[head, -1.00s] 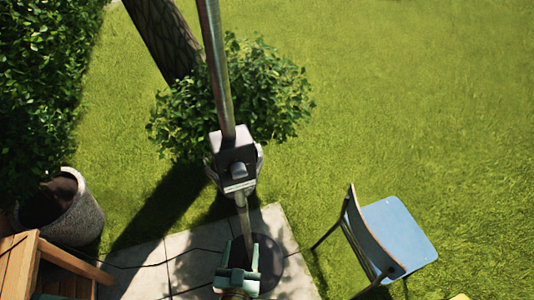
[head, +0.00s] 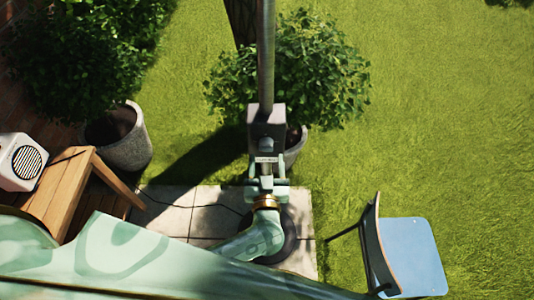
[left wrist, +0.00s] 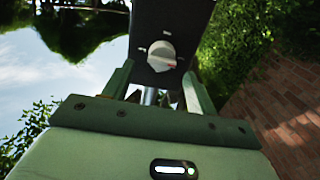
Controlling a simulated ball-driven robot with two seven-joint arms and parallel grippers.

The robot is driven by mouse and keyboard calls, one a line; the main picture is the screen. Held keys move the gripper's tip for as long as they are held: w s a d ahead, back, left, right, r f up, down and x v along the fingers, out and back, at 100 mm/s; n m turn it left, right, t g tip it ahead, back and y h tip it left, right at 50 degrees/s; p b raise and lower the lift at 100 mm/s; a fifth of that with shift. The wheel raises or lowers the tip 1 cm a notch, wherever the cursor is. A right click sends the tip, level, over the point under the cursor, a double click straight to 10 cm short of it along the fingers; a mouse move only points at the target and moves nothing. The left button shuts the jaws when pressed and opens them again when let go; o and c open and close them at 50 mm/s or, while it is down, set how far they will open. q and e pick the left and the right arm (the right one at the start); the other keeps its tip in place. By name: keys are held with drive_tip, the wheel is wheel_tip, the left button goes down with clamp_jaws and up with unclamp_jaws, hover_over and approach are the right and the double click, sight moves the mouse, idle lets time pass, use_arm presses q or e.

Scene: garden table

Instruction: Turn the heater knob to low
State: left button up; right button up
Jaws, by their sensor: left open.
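The heater is a dark grey box (head: 266,116) on a metal pole. In the left wrist view, the heater box (left wrist: 172,18) fills the top middle. Its round pale knob (left wrist: 162,56) carries a reddish mark toward the right; small marks around it are too small to read. My left gripper (head: 267,168) is open below the heater in the head view. In the left wrist view, the open left gripper (left wrist: 158,72) points at the knob, which shows between and beyond its fingertips. I cannot tell whether they touch it. My right gripper is not in view.
A leafy bush (head: 290,70) stands behind the heater. A blue-seated chair (head: 412,257) is at the right. A wooden table or bench (head: 62,190), a white speaker-like box (head: 18,162) and a planter (head: 128,145) are at the left. A dark cable crosses the paving (head: 180,208).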

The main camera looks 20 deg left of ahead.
sight(266, 151)
use_arm(q)
drive_tip(key=b+x, duration=0.1)
drive_tip(key=x, duration=0.3)
drive_tip(key=shift+a, duration=0.1)
drive_tip(key=c, duration=1)
